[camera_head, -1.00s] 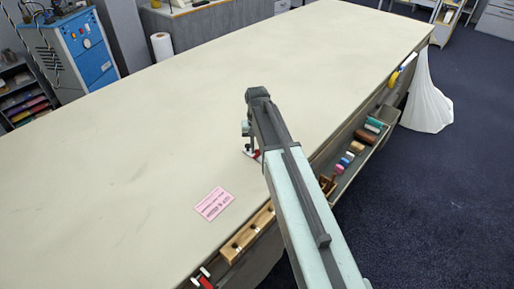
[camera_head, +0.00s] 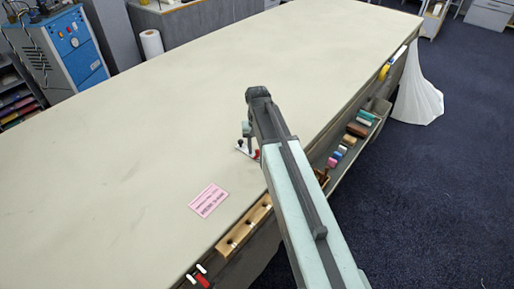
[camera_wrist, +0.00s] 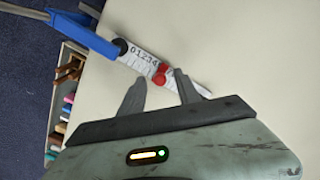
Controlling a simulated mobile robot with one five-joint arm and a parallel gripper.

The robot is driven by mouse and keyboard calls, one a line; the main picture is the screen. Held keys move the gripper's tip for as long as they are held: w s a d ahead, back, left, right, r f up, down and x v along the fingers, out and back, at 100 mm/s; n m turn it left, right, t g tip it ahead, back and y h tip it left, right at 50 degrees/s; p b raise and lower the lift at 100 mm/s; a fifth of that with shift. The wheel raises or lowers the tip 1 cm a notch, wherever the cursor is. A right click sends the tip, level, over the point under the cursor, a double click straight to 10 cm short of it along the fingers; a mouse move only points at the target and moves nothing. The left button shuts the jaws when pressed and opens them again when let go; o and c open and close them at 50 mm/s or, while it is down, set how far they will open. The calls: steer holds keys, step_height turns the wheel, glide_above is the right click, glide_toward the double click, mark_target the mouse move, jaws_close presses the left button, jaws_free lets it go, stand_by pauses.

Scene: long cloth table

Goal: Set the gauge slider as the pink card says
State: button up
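The pink card (camera_head: 209,200) lies flat on the table; its print is too small to read. The gauge (camera_head: 243,147) lies on the table, partly hidden by my arm in the head view. In the wrist view the gauge (camera_wrist: 140,60) is a white strip with digits from 0 to 4 visible, a black knob (camera_wrist: 120,46) and a red slider (camera_wrist: 161,73). A blue piece (camera_wrist: 85,33) shows at its left end. My gripper (camera_wrist: 155,76) is open, its fingertips on either side of the red slider. Contact cannot be told. In the head view my gripper (camera_head: 248,138) is above the gauge.
A wooden block with holes (camera_head: 243,228) and a red-and-white item (camera_head: 199,276) sit along the table's near edge. A side tray (camera_head: 340,170) holds several coloured rolls. The cream tabletop (camera_head: 130,130) beyond the gauge is clear.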

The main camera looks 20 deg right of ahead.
steer(key=shift+r, duration=0.1)
step_height(320, 180, up, 8)
steer(key=p, duration=0.8)
steer(key=shift+f, duration=0.2)
steer(key=s+a+f+n+b, duration=0.1)
steer(key=s+a+f+b, duration=0.1)
steer(key=s, duration=1)
steer(key=shift+a+f+n+b, duration=0.15)
steer(key=shift+f+n+b, duration=0.25)
steer(key=shift+f+b, duration=0.3)
steer(key=shift+d, duration=0.2)
steer(key=shift+d, duration=0.1)
